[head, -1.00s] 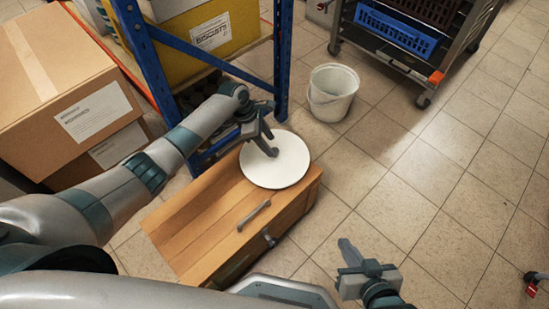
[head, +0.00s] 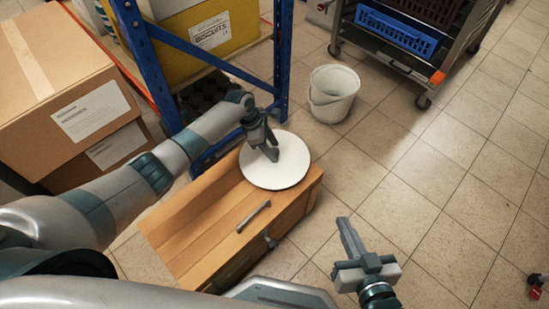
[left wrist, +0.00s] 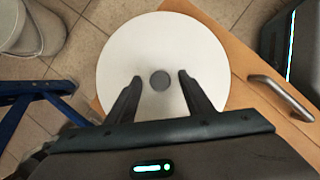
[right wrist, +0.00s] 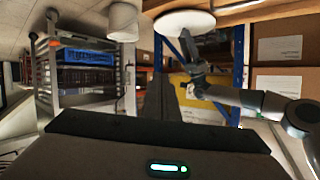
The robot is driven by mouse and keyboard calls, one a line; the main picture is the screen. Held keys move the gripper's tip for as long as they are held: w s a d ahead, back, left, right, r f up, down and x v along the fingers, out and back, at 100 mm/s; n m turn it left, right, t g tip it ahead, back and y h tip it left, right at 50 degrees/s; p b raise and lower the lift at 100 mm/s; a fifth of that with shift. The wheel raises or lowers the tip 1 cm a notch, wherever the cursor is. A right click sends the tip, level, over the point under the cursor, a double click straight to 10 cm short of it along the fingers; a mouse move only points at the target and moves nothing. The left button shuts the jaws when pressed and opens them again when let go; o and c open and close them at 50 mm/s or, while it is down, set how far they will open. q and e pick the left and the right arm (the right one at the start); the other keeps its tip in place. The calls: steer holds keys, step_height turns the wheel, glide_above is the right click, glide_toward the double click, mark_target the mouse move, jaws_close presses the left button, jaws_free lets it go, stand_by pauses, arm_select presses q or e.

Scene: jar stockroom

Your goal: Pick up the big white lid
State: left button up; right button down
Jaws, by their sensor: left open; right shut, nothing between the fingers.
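The big white lid (head: 287,163) is a round disc lying flat on the far end of a wooden chest (head: 180,229). It also shows in the left wrist view (left wrist: 125,60), with a grey round knob (left wrist: 159,81) at its middle. My left gripper (head: 270,154) is open over the lid. In the left wrist view its two fingers (left wrist: 157,76) stand on either side of the knob, with gaps between. I cannot tell the height of the fingertips. My right gripper (head: 345,228) is shut and empty, over the floor right of the chest. The lid also shows in the right wrist view (right wrist: 184,22).
A white bucket (head: 333,92) stands on the tiles beyond the chest. A blue rack post (head: 283,55) rises close behind the lid. Cardboard boxes (head: 60,75) are at the left, and a trolley with a blue crate (head: 396,37) is at the back.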

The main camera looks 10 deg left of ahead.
arm_select(q)
jaws_close()
steer(key=shift+r, duration=0.1)
